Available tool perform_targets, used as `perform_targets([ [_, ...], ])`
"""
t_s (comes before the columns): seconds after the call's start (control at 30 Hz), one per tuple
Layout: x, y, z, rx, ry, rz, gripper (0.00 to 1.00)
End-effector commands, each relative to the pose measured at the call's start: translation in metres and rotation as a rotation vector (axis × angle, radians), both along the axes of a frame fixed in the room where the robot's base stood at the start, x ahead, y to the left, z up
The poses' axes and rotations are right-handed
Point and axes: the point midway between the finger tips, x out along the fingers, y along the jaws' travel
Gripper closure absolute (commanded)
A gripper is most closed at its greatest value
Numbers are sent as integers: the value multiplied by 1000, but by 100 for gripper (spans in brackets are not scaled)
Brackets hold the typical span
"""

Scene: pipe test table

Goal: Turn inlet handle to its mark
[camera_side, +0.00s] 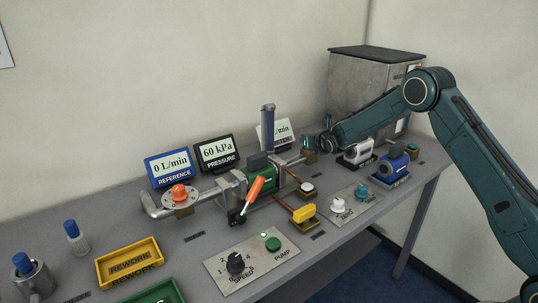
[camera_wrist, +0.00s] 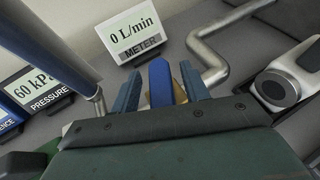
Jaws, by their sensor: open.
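A blue handle (camera_wrist: 160,84) stands between my gripper's fingers in the wrist view, with a tan fitting (camera_wrist: 180,88) right behind it. My gripper (camera_wrist: 160,92) is open, with one finger on each side of the handle; I cannot tell whether either touches it. In the side view my gripper (camera_side: 314,143) is at the right end of the pipe, above a brass fitting (camera_side: 311,157), and mostly hides the blue handle there. An orange lever (camera_side: 254,190) and a round orange knob (camera_side: 179,192) sit farther left on the pipe. No inlet label or mark is readable.
The meter (camera_wrist: 133,36) reads 0 L/min, and the pressure display (camera_side: 217,153) reads 60 kPa. A blue-topped column (camera_side: 268,130) rises left of my gripper. A white device (camera_side: 358,152) and a blue device (camera_side: 393,167) stand to its right. A metal tank (camera_side: 355,85) is behind.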

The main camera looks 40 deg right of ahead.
Motion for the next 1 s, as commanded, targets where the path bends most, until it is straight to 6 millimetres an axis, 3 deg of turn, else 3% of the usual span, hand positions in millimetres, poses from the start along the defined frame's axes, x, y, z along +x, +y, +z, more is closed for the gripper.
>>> perform_targets([
  [0.27,-19,8,9,0,0,1,55],
  [1.0,-98,40,44,0,-1,2,55],
])
